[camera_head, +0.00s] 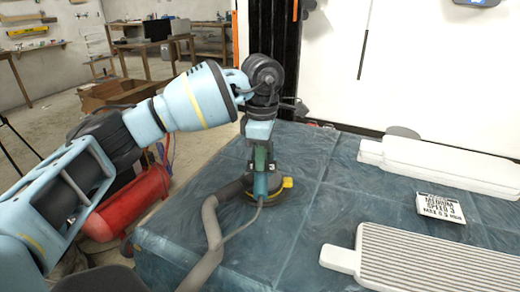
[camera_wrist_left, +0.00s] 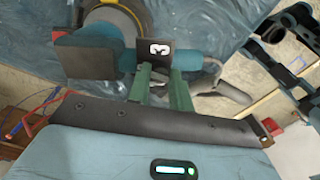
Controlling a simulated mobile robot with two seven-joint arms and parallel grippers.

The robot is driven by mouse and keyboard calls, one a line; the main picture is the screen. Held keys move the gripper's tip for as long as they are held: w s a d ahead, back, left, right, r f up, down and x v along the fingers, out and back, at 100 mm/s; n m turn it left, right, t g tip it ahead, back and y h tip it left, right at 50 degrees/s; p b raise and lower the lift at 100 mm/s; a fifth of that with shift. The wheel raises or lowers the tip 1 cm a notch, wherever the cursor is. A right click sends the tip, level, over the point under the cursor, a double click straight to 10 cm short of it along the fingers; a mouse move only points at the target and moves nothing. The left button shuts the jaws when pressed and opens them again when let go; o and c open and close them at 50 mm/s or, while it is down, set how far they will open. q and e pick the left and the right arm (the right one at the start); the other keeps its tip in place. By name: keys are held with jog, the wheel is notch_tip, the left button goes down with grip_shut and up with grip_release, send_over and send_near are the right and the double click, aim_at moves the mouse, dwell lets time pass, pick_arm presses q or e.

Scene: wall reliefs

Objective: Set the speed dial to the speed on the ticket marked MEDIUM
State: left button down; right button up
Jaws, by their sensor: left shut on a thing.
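A teal power sander (camera_head: 261,184) with a yellow-edged round base stands on the blue-covered table (camera_head: 330,150). It also shows in the left wrist view (camera_wrist_left: 92,63). A small black dial (camera_wrist_left: 157,50) on it shows a white 3. My left gripper (camera_head: 262,155) reaches down from above the sander. In the wrist view its green fingers (camera_wrist_left: 165,88) are shut at the dial, which is partly hidden between them. A white ticket (camera_head: 441,207) lies at the right; it reads MEDIUM SPEED 3, with a smaller line I cannot fully read. My right gripper is not in view.
White relief panels (camera_head: 440,166) and a ribbed panel (camera_head: 430,262) lie at the right. A red tank (camera_head: 115,212) stands on the floor at the left. The table's middle is clear.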

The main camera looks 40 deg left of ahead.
pick_arm(q)
jog(key=m+p, duration=0.3)
jog(key=m, duration=0.2)
jog(key=shift+r+m, duration=0.1)
jog(key=shift+m, duration=0.2)
jog(key=shift+m+p, duration=0.5)
jog(key=shift+m, duration=1)
jog(key=c, duration=1.3)
grip_release()
jog(key=shift+o, duration=0.2)
notch_tip(320, 180, up, 8)
jog(key=shift+f, duration=0.2)
